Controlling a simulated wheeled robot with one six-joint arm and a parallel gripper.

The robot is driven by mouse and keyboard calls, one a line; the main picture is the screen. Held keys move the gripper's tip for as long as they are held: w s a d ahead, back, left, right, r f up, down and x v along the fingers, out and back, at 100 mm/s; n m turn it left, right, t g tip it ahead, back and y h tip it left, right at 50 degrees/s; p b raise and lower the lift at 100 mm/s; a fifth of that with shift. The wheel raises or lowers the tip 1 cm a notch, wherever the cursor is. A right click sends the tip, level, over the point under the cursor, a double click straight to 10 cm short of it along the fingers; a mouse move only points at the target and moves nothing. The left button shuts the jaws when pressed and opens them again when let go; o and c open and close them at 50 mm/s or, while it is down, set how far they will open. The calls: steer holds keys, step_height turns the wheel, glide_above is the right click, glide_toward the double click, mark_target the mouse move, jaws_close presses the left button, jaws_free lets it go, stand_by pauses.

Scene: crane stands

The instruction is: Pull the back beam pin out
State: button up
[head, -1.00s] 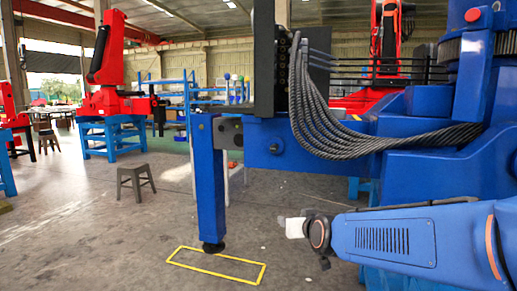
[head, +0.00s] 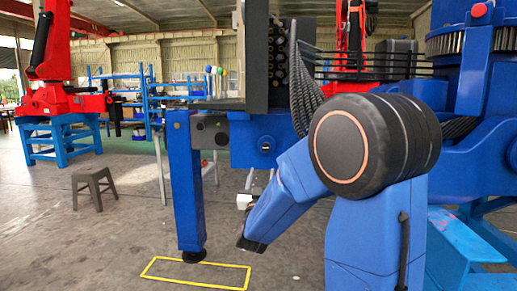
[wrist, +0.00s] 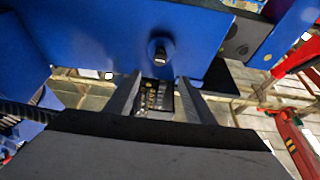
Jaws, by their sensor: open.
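In the wrist view a dark pin (wrist: 161,51) with a round collar sticks out of the blue beam face (wrist: 105,35). I cannot tell from this view whether it is the back pin. My gripper (wrist: 160,82) is open and empty, its two dark fingers apart below the pin and not touching it. In the head view the blue beam (head: 240,140) carries a dark round fitting (head: 266,145) on its side.
A blue outrigger leg (head: 186,190) stands left of my arm, over a yellow floor outline (head: 195,286). Grey hoses (head: 303,90) hang at the beam. A grey stool (head: 95,187) and a red crane (head: 52,60) on a blue stand are at left. The floor between is open.

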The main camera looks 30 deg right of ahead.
mark_target(265, 148)
steer(key=x, duration=1.7)
steer(key=shift+w+d, duration=0.1)
